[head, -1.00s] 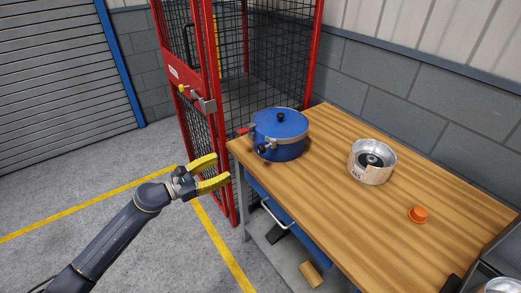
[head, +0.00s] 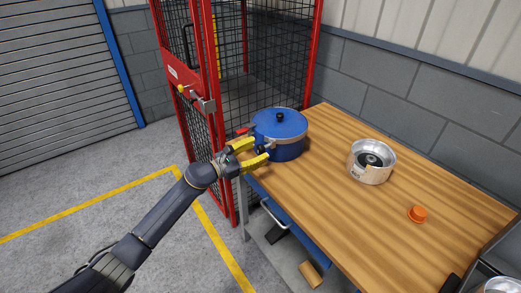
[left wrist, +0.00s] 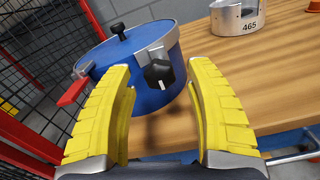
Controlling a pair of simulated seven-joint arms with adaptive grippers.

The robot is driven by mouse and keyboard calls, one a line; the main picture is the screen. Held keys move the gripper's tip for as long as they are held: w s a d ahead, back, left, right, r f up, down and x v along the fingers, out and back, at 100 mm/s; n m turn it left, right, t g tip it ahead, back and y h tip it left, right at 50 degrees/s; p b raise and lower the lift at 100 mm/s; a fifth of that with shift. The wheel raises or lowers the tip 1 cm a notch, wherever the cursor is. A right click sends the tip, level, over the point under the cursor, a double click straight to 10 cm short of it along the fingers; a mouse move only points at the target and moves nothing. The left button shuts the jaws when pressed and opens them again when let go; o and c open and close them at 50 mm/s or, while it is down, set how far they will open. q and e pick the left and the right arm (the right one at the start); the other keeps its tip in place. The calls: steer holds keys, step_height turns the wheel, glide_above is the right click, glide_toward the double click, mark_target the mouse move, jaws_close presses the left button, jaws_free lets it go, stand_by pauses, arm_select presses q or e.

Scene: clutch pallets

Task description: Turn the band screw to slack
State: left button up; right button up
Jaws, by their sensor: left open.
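A blue lidded pot (head: 279,135) stands on the wooden bench near its left corner, with a black knob on the lid and a metal band around its rim. The black band screw (left wrist: 159,74) sits on the near side of the band and has a white mark pointing down; in the head view my gripper hides it. A red lever (left wrist: 73,91) sticks out at the pot's left side. My left gripper (head: 257,151) is open and empty at the bench edge, close in front of the pot. In the left wrist view its yellow fingers (left wrist: 163,100) stand either side of the screw's line, apart from it.
A metal can marked 465 (head: 371,162) stands to the right on the bench (head: 330,200), and an orange cap (head: 418,214) lies nearer. A red mesh cage (head: 228,100) stands close behind and left of the pot. The bench middle is clear.

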arm_select(q)
steer(key=shift+x, duration=0.85)
jaws_close()
